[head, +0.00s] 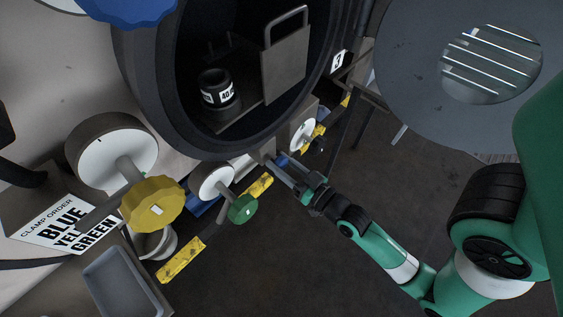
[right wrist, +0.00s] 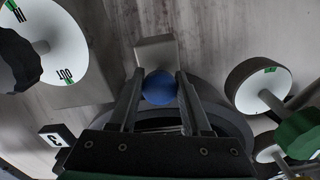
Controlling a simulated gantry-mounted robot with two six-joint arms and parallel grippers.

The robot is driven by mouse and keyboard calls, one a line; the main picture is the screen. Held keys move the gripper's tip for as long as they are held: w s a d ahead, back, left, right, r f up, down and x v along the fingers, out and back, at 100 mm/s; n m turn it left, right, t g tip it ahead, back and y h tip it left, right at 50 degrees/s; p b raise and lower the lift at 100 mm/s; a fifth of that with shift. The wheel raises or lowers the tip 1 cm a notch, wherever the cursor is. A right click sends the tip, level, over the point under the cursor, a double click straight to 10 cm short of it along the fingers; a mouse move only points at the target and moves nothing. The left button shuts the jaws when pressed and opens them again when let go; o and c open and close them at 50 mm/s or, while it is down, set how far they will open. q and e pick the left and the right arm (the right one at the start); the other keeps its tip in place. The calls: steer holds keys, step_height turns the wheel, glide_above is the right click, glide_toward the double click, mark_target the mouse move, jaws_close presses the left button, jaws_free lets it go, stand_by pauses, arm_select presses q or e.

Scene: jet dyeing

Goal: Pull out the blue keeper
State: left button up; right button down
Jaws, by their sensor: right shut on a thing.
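The blue keeper shows as a round blue knob (right wrist: 159,87) in front of a grey block in the right wrist view. In the head view a small blue piece (head: 282,160) shows at the fingertips, below the rim of the round vessel opening. My right gripper (head: 274,164) reaches up from the lower right and is shut on the blue keeper. In the right wrist view its two fingers (right wrist: 158,84) stand on either side of the knob. The keeper's shaft is hidden. My left gripper is not in view.
The dark vessel (head: 143,80) stands open, with a black numbered pot (head: 217,88) inside. Yellow (head: 153,203) and green (head: 243,208) handwheels stand left of my right arm. A clamp-order sign (head: 65,226) and grey tray (head: 122,282) lie lower left. The floor below is clear.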

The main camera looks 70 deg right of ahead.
stand_by(0.9)
steer(key=shift+s+a, duration=0.1)
steer(key=shift+s, duration=0.15)
steer(key=shift+v, duration=1.1)
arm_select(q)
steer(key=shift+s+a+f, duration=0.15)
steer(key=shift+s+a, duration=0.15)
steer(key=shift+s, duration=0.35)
arm_select(e)
steer(key=shift+c, duration=1.8)
jaws_free()
steer(key=shift+a, duration=0.1)
